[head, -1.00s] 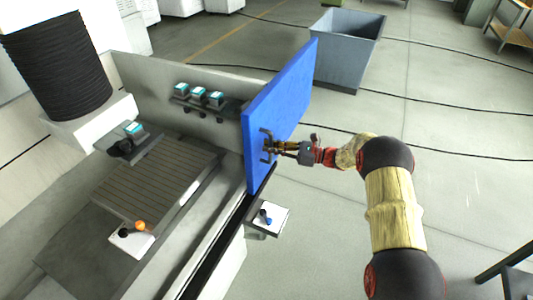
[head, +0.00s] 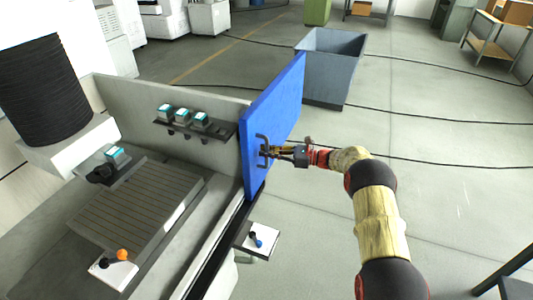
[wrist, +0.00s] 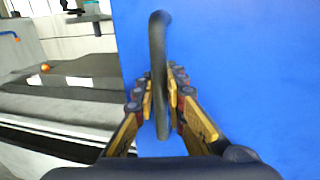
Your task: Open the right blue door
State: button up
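The blue door (head: 270,118) stands upright at the right side of the machine, above a dark rail (head: 228,240). Its dark bow handle (head: 261,150) is on the face towards my arm. In the wrist view the door (wrist: 255,70) fills the right part and the handle (wrist: 158,60) stands upright in the middle. My gripper (head: 266,151) is at the handle. In the wrist view the gripper's two yellow fingers (wrist: 159,102) lie close on either side of the bar and appear closed on it. The fingertip contact is partly hidden.
The machine has a slatted bed (head: 140,210) and a row of teal-topped units (head: 183,114). A small box with a white top (head: 262,238) juts out below the door. A grey bin (head: 330,75) stands behind the door. The floor on the right is mostly clear, crossed by dark cables.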

jog(key=o, duration=0.4)
jog(key=shift+o, duration=0.2)
jog(key=s+d, duration=0.2)
jog(key=d, duration=0.9)
jog(key=shift+s+d, duration=0.2)
jog(key=shift+d, duration=0.2)
